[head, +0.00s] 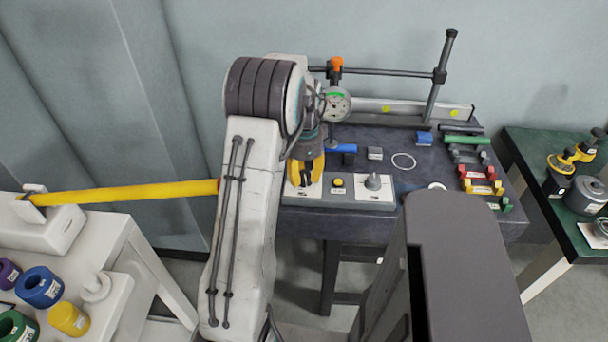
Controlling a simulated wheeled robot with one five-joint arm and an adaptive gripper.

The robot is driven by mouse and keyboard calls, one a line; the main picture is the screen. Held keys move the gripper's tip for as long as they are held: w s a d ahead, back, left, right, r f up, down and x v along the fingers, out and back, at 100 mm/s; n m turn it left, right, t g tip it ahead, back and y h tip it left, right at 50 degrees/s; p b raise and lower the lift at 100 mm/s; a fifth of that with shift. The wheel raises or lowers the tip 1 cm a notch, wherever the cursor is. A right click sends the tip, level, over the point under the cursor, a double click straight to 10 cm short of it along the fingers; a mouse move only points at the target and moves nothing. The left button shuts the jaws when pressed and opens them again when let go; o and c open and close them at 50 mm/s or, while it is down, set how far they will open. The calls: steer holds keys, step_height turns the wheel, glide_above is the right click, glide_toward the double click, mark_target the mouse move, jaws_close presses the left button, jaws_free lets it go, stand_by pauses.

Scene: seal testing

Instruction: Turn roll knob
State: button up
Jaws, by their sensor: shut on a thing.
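A light grey control panel (350,199) lies along the front edge of the dark table. My gripper (305,184), with yellow fingers, points down at the left part of this panel. It is shut on what I take to be the roll knob, which the fingers hide. To its right on the panel are a small yellow button (338,183) and a grey knob (374,182), both clear of my gripper. The panel's labels are too small to read, and the knob's angle cannot be seen.
The dark table (440,222) carries a dial gauge (336,104) on a stand, a white ring (403,161) and several coloured blocks at the right. A white table (115,252) with coloured cylinders is at left, with a yellow bar (130,193) above. A green-topped table (545,215) stands right.

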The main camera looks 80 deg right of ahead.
mark_target(304, 175)
steer(key=m, duration=0.5)
steer(key=shift+a+f, duration=0.15)
stand_by(0.4)
steer(key=o, duration=1.2)
steer(key=shift+r, duration=0.2)
step_height(304, 175, up, 12)
steer(key=shift+f, duration=0.1)
stand_by(0.8)
